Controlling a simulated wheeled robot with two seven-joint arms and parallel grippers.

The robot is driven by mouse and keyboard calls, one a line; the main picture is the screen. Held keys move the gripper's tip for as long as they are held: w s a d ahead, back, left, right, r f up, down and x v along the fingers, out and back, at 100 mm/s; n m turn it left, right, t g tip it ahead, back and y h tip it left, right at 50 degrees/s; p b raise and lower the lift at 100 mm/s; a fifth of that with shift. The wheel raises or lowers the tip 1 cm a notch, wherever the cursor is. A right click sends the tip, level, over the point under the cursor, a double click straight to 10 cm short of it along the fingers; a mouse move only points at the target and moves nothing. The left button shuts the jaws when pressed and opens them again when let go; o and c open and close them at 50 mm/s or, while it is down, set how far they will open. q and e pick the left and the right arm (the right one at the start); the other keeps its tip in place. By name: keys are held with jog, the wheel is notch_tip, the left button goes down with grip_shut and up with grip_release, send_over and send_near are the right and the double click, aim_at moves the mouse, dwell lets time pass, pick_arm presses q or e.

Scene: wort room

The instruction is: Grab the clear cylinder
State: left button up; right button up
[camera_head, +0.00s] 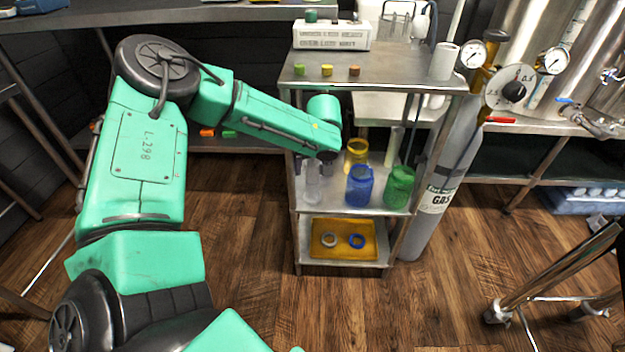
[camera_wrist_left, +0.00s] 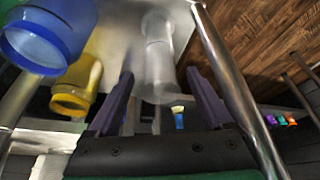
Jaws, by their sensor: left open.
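The clear cylinder (camera_head: 312,186) stands upright on the middle shelf of the metal rack, at its left side. My left gripper (camera_head: 311,163) is at the rack's left edge, close to the cylinder's upper part, and partly hidden by its own arm. In the left wrist view, the clear cylinder (camera_wrist_left: 158,50) lies ahead of the gap between the two purple fingers of the open left gripper (camera_wrist_left: 160,75). Nothing is gripped. I cannot tell whether the fingers touch it. My right gripper is not in view.
A yellow jar (camera_head: 356,152), a blue jar (camera_head: 359,188) and a green jar (camera_head: 399,188) stand right of the cylinder. Rack posts flank the shelf opening. A yellow tray (camera_head: 343,252) is below. A gas bottle (camera_head: 437,190) stands right of the rack.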

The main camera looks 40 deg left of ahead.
pick_arm(q)
grip_shut()
jog(key=shift+r, duration=0.15)
